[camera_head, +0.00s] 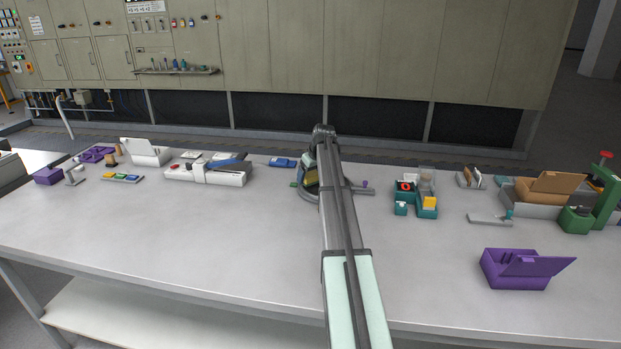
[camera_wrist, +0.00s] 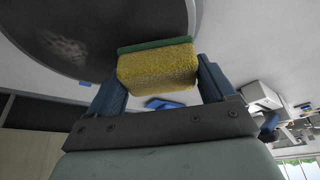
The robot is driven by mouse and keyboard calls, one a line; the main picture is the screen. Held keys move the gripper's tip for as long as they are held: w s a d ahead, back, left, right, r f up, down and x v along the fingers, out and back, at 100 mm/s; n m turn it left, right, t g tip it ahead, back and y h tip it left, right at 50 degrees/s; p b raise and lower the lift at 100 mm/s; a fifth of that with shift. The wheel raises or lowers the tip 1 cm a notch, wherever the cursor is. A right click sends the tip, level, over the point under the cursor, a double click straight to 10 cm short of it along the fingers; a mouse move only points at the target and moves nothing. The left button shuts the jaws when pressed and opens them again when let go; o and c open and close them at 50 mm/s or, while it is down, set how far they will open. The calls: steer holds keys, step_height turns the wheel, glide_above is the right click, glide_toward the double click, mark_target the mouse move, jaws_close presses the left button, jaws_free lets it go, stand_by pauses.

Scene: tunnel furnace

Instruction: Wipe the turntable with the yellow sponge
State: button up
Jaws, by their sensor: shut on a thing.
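In the wrist view my gripper (camera_wrist: 158,72) is shut on the yellow sponge (camera_wrist: 158,68), with one dark finger at each end of it. The sponge has a green layer on the side facing away from my palm. Beyond it lies the dark grey round turntable (camera_wrist: 120,25), with a pale smudge (camera_wrist: 66,46) on its face. The green side overlaps the turntable near its edge; I cannot tell whether they touch. In the head view the sponge (camera_head: 311,177) shows just left of my arm, over the turntable (camera_head: 307,194), which my arm largely hides.
A blue item (camera_head: 282,162) lies behind and left of the turntable. A white device (camera_head: 207,173) stands further left. Teal containers (camera_head: 427,203) stand to the right, and an open purple box (camera_head: 514,270) at front right. The table's front left is clear.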

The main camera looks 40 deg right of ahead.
mark_target(311, 174)
steer(key=shift+r, duration=2.35)
steer(key=shift+r, duration=0.1)
steer(key=shift+r, duration=1.4)
steer(key=s+d+f, duration=0.1)
steer(key=s+d, duration=0.3)
steer(key=d, duration=0.8)
steer(key=shift+f, duration=0.2)
